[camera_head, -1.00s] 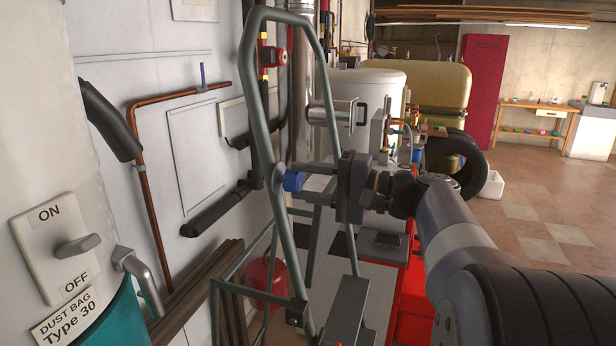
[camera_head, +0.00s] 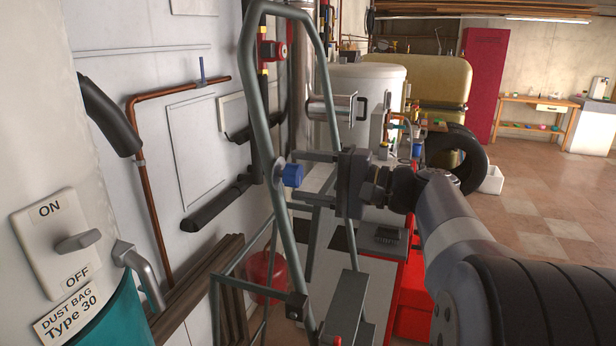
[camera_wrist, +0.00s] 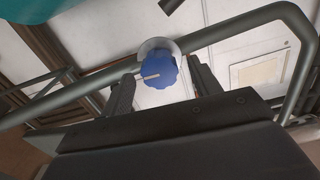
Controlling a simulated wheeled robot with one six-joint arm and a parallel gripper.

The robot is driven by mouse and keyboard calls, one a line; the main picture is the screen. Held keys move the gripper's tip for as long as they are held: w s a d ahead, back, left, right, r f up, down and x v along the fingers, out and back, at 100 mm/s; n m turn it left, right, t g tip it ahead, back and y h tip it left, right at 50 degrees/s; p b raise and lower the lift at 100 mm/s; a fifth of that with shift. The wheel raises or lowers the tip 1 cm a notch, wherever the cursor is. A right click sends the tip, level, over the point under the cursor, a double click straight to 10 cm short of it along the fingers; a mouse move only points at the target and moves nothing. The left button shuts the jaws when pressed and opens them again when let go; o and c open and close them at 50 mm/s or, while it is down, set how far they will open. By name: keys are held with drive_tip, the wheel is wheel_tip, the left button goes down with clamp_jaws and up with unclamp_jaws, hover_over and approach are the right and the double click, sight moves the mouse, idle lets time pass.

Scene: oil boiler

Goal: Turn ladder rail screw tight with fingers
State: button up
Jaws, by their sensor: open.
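The ladder rail screw is a blue lobed knob (camera_head: 292,175) on the grey-green ladder rail (camera_head: 262,120). In the wrist view the knob (camera_wrist: 158,70) sits on a pale round washer against the rail (camera_wrist: 90,78), with a light mark on its face. My gripper (camera_head: 300,168) is level with the knob, its fingers pointing left toward it. In the wrist view my gripper (camera_wrist: 160,80) is open, with one finger to each side of the knob and the knob near the tips. I see a gap on both sides; contact is not visible.
The ladder's second rail and steps (camera_head: 345,305) stand just below and beside my gripper. A white wall with a copper pipe (camera_head: 150,200) lies to the left. A white tank (camera_head: 368,90) and a black tire (camera_head: 470,160) are behind. Open floor (camera_head: 540,230) is at right.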

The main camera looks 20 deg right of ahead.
drive_tip(key=b+v, duration=0.1)
drive_tip(key=v, duration=1)
drive_tip(key=shift+b, duration=0.4)
drive_tip(key=shift+w+a, duration=0.1)
drive_tip(key=p+x, duration=0.1)
drive_tip(key=x, duration=0.9)
drive_tip(key=shift+w+a+p, duration=0.25)
drive_tip(key=shift+a+p, duration=0.05)
drive_tip(key=shift+p, duration=0.05)
drive_tip(key=shift+s+d, duration=0.1)
